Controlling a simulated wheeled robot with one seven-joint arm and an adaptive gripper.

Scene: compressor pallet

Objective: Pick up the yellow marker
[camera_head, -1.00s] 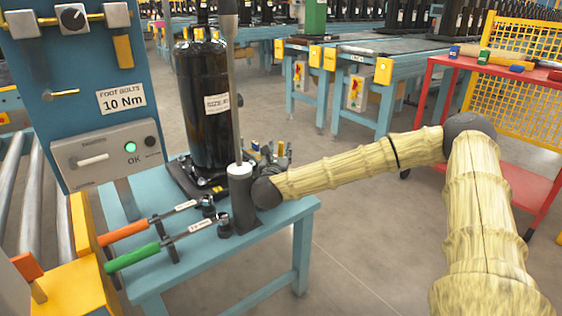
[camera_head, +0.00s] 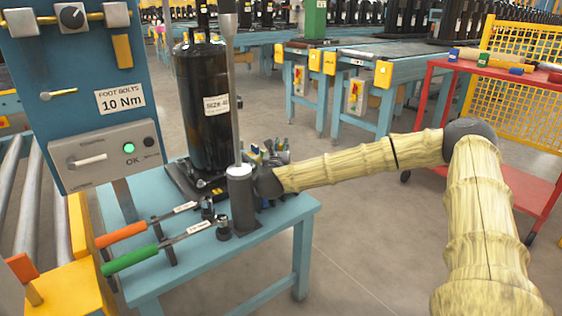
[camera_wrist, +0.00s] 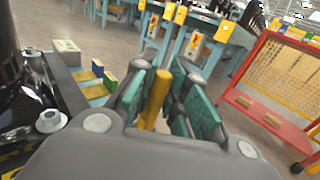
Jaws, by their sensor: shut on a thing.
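The yellow marker (camera_wrist: 155,99) stands between the green-padded fingers of my gripper (camera_wrist: 164,92) in the wrist view. The fingers are shut on it, with its upper end showing above my palm. In the head view my gripper (camera_head: 266,156) is over the far right part of the blue table, just behind the dark cylinder with a white top. The marker is too small and covered to make out clearly there.
The blue table (camera_head: 262,232) also bears a black compressor (camera_head: 205,130), a dark white-topped cylinder (camera_head: 242,205), and orange-handled (camera_head: 122,235) and green-handled (camera_head: 130,259) tools. In the wrist view, small blue-ended (camera_wrist: 98,68) and green-ended (camera_wrist: 110,82) pieces lie left of my fingers. A red cart (camera_head: 505,180) stands right.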

